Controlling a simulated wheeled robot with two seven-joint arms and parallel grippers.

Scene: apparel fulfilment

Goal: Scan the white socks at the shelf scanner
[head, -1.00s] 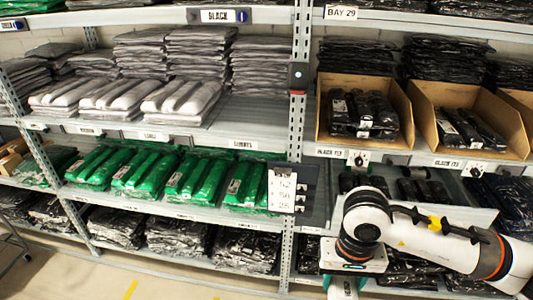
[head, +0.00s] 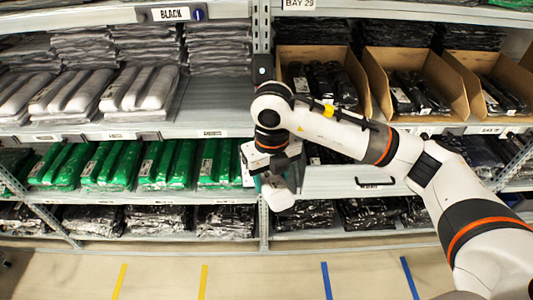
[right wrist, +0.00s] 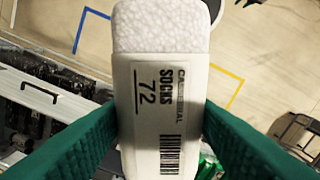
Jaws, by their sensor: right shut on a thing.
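The white socks are a pale bundle (right wrist: 160,70) with a label reading "SOCKS 72" and a barcode. My right gripper (right wrist: 160,122) is shut on them, its green fingers pressing both sides. In the head view the socks (head: 279,199) hang below my right gripper (head: 270,180), in front of the shelf post. A small dark box on that post (head: 262,69), which looks like the shelf scanner, is above the gripper and partly behind my arm. The label faces the wrist camera. My left gripper is not in view.
A handled light panel (head: 345,181) is beside the gripper. The floor (head: 235,270) in front is open, with tape marks.

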